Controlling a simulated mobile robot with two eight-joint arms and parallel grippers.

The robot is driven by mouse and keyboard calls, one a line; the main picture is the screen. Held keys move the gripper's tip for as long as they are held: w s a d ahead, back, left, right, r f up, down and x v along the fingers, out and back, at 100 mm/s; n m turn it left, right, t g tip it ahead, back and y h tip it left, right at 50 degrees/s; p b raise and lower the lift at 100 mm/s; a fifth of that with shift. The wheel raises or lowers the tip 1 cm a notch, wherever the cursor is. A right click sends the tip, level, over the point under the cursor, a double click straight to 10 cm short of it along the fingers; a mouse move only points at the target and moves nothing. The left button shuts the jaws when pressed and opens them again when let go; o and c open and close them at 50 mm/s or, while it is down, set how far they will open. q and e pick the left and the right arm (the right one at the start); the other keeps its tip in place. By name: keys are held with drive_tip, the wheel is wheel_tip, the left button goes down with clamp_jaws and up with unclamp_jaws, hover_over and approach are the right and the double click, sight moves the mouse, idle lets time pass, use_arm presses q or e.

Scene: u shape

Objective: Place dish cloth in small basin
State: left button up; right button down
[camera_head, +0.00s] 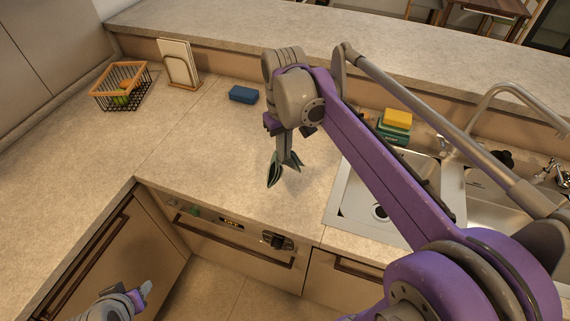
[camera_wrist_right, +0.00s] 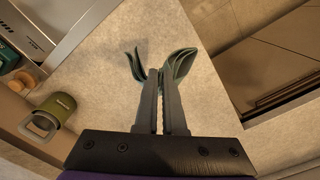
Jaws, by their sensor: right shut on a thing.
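The dish cloth (camera_head: 274,171) is a dark teal folded piece hanging from my right gripper (camera_head: 287,160) above the counter, left of the sink. In the right wrist view, my right gripper (camera_wrist_right: 161,80) is shut on the cloth (camera_wrist_right: 181,64), whose flaps stick out on both sides of the fingertips. A sink basin (camera_head: 362,199) with a round drain lies to the right of the gripper, partly hidden by my right arm. Another basin (camera_head: 487,214) lies farther right, also partly hidden. My left gripper (camera_head: 145,289) is at the lower left, with its opening unclear.
A blue sponge-like block (camera_head: 243,94) lies behind the gripper. A wire basket (camera_head: 121,86) and a board in a stand (camera_head: 179,63) are at the back left. A yellow-topped stack (camera_head: 397,118) and the faucet (camera_head: 495,95) stand behind the sink. The left counter is clear.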

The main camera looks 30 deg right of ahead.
drive_tip(key=shift+s+r, duration=0.35)
drive_tip(key=shift+r, duration=0.25)
